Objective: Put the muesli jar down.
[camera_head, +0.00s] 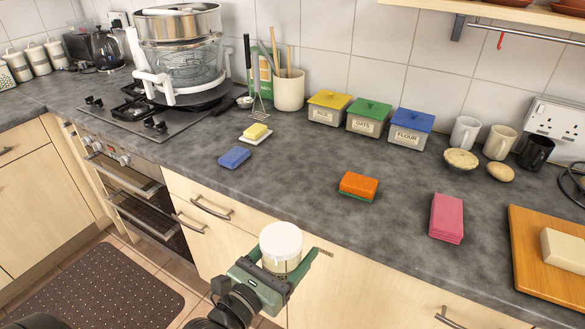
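The muesli jar (281,262) has a white lid and a clear body with pale contents. It is upright, in front of the counter's front edge near the bottom middle. My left gripper (283,266) has its green fingers on both sides of the jar and is shut on it. The gripper partly hides the jar's lower part. The grey worktop (290,190) lies just beyond the jar. My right gripper is not in view.
An orange and green sponge (358,186), a blue sponge (234,158) and pink cloths (446,217) lie on the worktop. Storage tins (368,117) and mugs (465,133) stand along the wall. A wooden board (530,265) is at right. Clear worktop lies between blue and orange sponges.

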